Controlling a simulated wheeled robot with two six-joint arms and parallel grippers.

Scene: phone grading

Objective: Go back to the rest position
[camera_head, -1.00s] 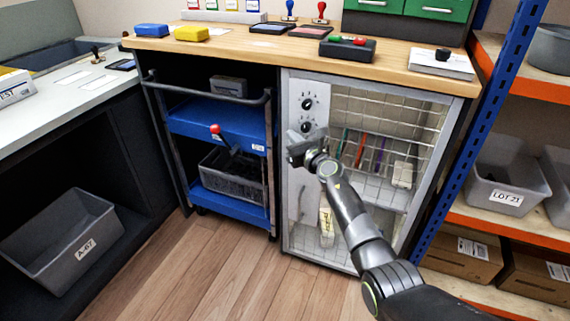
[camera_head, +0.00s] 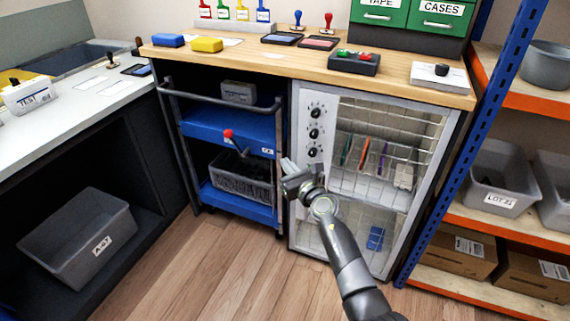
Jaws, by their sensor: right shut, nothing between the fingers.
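My right gripper (camera_head: 290,177) is raised in front of the left side of a grey wire-fronted cabinet (camera_head: 314,153), below its column of black knobs. It is shut and holds nothing. My right arm comes up from the bottom right and covers part of the cabinet's lower half. My left gripper is not in view.
A blue shelf cart (camera_head: 232,135) stands left of the cabinet. The wooden counter (camera_head: 395,85) above carries a button box (camera_head: 349,62) and stamp pads. An orange-shelved rack (camera_head: 455,215) with a blue post stands at right. The wooden floor (camera_head: 215,270) is clear.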

